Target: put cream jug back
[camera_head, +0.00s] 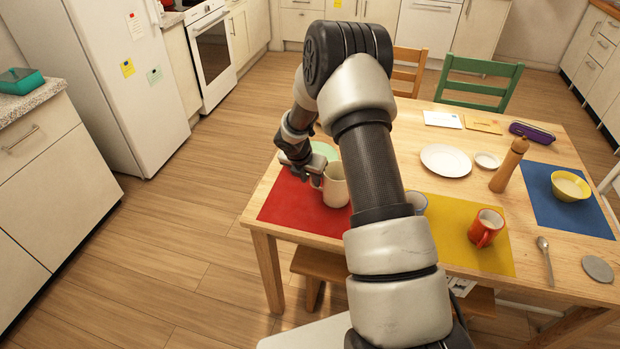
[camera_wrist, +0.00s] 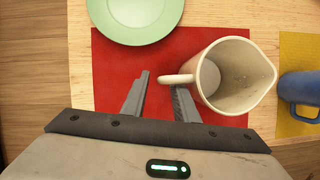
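The cream jug (camera_head: 335,188) stands upright on the red placemat (camera_head: 290,212), at the left end of the table. The wrist view shows the empty inside of the jug (camera_wrist: 236,78), its spout to the right and its handle (camera_wrist: 177,79) pointing left. My gripper (camera_head: 298,172) is low over the placemat on the handle side. In the wrist view my gripper (camera_wrist: 160,82) has its two fingers apart, with the handle at the fingertips and nothing clamped. The exact height of the fingers against the handle is hard to tell.
A green plate (camera_wrist: 143,12) lies behind the jug. A blue mug (camera_wrist: 300,90) is close on its right, by the yellow placemat (camera_head: 455,232). Open floor lies left of the table.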

